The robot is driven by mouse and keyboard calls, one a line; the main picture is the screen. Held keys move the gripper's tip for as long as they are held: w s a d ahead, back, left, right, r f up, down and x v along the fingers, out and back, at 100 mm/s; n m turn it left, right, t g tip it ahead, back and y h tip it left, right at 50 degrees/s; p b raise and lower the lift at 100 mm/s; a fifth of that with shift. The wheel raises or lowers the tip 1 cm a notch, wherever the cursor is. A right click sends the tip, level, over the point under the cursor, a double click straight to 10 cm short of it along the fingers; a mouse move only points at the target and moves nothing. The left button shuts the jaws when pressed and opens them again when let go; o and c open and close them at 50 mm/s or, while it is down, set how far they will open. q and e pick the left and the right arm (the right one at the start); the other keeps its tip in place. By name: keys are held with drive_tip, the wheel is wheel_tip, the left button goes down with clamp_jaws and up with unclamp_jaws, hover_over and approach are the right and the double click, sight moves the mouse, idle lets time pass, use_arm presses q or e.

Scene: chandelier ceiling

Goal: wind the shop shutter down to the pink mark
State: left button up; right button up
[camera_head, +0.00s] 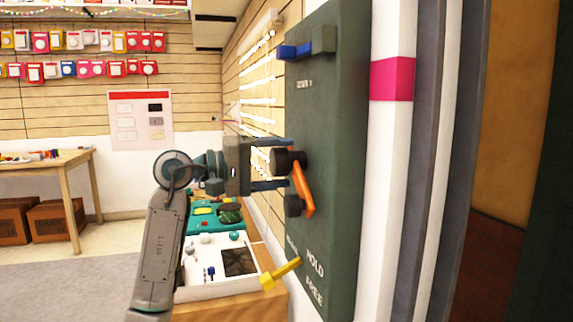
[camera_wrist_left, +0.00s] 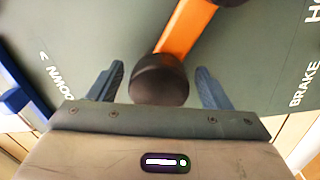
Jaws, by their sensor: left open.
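A dark green control panel (camera_head: 340,130) carries a crank with an orange arm (camera_head: 303,190), a black knob (camera_head: 287,161) and a black hub (camera_head: 294,206). The knob is above the hub. My left gripper (camera_head: 273,164) is open, with its blue fingers apart on either side of the knob. In the left wrist view the knob (camera_wrist_left: 160,80) sits between the fingers, with a gap on each side. A pink mark (camera_head: 392,79) is on the white post beside the panel. I cannot make out the shutter's lower edge. My right gripper is not in view.
A yellow lever (camera_head: 280,273) sticks out low on the panel, near HOLD and FREE lettering. A blue piece (camera_head: 296,51) juts out at the panel's top. A cluttered counter (camera_head: 258,278) stands below my left arm. A wooden table (camera_head: 60,163) is far left.

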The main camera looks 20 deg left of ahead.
use_arm(q)
drive_tip(key=v, duration=0.8)
drive_tip(key=shift+s+a, duration=0.25)
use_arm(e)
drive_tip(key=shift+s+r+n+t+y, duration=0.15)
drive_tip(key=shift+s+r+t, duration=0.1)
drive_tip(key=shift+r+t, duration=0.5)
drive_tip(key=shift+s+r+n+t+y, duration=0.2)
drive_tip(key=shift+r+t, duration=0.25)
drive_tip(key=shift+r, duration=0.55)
